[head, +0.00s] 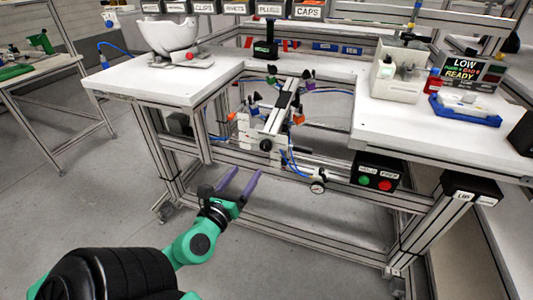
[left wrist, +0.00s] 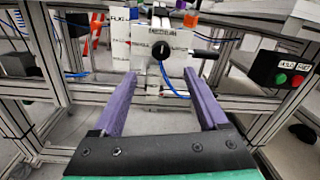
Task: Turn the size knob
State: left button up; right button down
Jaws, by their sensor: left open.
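The size knob looks like a round black knob (head: 266,145) on the front of the white fixture between the two table tops. In the left wrist view the black knob (left wrist: 160,51) sits on a white plate (left wrist: 187,62) with small labels too blurred to read. My left gripper (head: 246,171), with purple fingers, is open and empty, below and in front of the fixture in the head view. In the left wrist view the fingertips (left wrist: 159,74) lie either side of the knob in the picture, apart from it. My right gripper is not in view.
A black box with red and green buttons (head: 377,171) hangs under the right table top. A gauge (head: 317,187) and blue hoses are near the fixture. A frame rail (head: 215,155) runs behind the gripper. Floor at left is clear.

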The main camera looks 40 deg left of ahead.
aim_at(264, 147)
pick_arm(q)
jog(key=p+x, duration=0.2)
jog(key=x, duration=1)
jog(key=shift+w+p, duration=0.25)
jog(key=shift+p, duration=0.15)
grip_shut()
